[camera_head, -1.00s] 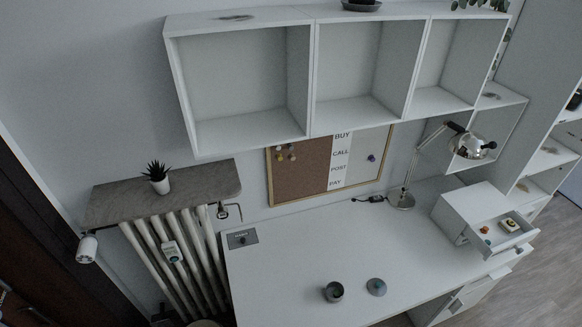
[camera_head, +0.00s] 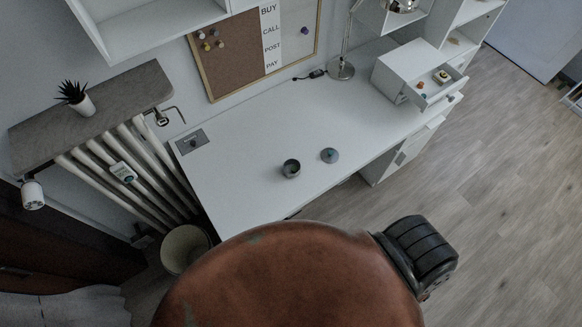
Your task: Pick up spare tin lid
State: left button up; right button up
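A small round grey-blue lid (camera_head: 329,155) with a knob lies flat on the white desk (camera_head: 250,135), near its front edge. A dark round open tin (camera_head: 291,168) stands just to the left of it, apart from it. Neither of my grippers shows in the head view. Whether either gripper holds anything cannot be seen.
A small white drawer unit (camera_head: 412,68) with its drawer pulled out stands at the desk's right end. A desk lamp (camera_head: 341,68) stands at the back. The desk around the tin and lid is clear.

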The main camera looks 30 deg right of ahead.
aim_at(329, 155)
jog(key=z, duration=1.45)
